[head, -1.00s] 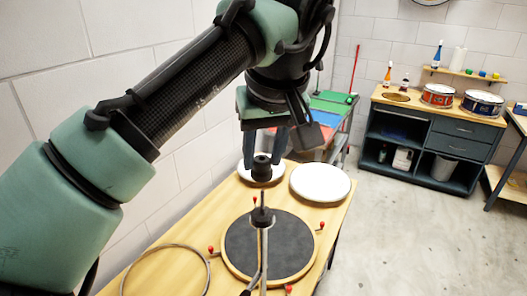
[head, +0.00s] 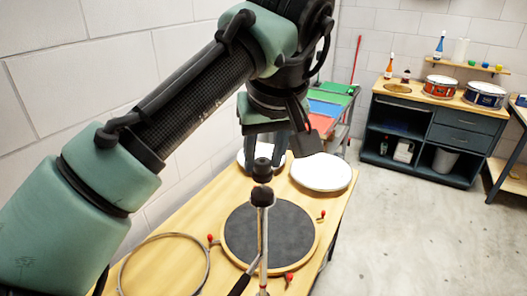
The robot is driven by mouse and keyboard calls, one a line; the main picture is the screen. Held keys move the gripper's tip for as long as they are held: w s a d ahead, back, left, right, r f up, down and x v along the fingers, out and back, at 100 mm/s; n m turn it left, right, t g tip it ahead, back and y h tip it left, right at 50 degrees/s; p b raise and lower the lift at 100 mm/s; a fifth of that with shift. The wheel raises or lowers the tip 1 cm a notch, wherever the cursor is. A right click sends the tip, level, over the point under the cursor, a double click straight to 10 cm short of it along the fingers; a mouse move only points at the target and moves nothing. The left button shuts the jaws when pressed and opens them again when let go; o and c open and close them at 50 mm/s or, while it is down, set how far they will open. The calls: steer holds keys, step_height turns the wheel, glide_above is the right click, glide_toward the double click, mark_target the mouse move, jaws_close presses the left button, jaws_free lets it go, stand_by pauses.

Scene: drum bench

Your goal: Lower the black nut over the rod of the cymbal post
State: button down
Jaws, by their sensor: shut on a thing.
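My gripper (head: 264,155) points down and is shut on the black nut (head: 262,171), which hangs just below the fingertips. The cymbal post (head: 263,240) stands upright below it, a thin metal tube with a black fitting (head: 262,197) at its top. The nut is right above this fitting and looks lined up with it from here. Only a very short bit of the rod shows between them, so I cannot tell whether the nut is around the rod's tip or just over it.
On the wooden bench (head: 190,222) are a round dark pad (head: 288,235) behind the post, a white drumhead (head: 322,172), another partly hidden white disc, and a metal hoop (head: 207,262). A dark cabinet (head: 425,135) with drums stands far right; open floor lies before it.

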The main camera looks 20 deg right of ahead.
steer(key=shift+f+b, duration=0.7)
steer(key=shift+f, duration=0.65)
steer(key=shift+c, duration=2)
jaws_free()
steer(key=shift+r, duration=0.1)
steer(key=b+v, duration=0.2)
steer(key=v, duration=1)
steer(key=shift+s+r+b, duration=0.2)
steer(key=shift+r+b, duration=0.15)
